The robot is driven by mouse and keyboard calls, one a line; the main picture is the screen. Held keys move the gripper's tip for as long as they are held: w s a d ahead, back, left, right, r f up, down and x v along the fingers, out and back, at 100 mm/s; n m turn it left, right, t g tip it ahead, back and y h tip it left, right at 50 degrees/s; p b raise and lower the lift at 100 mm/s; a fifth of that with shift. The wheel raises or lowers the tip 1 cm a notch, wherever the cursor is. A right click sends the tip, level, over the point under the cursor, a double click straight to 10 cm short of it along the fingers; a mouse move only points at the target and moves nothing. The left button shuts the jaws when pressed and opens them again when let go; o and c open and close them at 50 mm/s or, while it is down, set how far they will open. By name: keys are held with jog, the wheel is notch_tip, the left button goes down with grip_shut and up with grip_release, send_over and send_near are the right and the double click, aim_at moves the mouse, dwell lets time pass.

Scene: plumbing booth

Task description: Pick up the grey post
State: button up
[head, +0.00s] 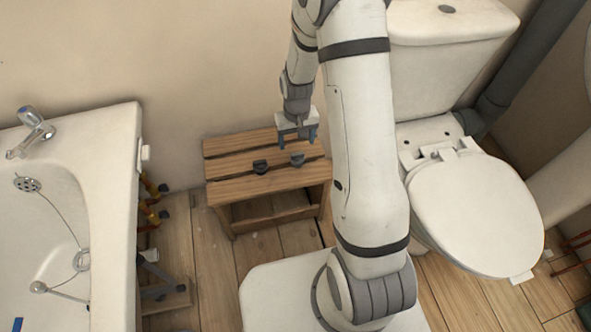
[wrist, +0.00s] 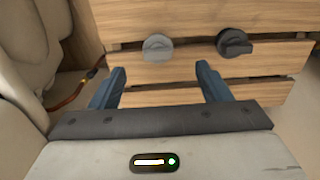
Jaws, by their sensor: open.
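Two small grey pieces stand on the slatted wooden stool. The lighter one, which looks most like the grey post (head: 297,159), has a round top in the wrist view (wrist: 157,47). The other is a darker knob-like piece (head: 260,166), to its left in the head view and to its right in the wrist view (wrist: 234,43). My gripper (head: 298,139) is open and empty above the stool's wall side. In the wrist view its blue fingers (wrist: 161,68) straddle bare wood, with the lighter piece just beyond their tips. It touches neither piece.
The wooden stool (head: 235,187) stands against the wall between a bathtub (head: 117,190) and a toilet (head: 475,210). Pipes and valves (head: 152,210) line the tub's side. An orange-brown hose (wrist: 75,93) shows beside the stool in the wrist view. Free planked floor lies left of my base.

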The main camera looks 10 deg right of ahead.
aim_at(297, 154)
jog(key=f+b, duration=0.1)
jog(key=f, duration=0.2)
jog(key=f+b, duration=0.1)
jog(key=f, duration=0.2)
jog(key=f+b, duration=0.2)
jog(key=f, duration=0.1)
jog(key=shift+w+d+f, duration=0.15)
jog(key=shift+w+d, duration=0.05)
jog(key=shift+w, duration=0.15)
jog(key=shift+c, duration=0.4)
jog(key=c, duration=1)
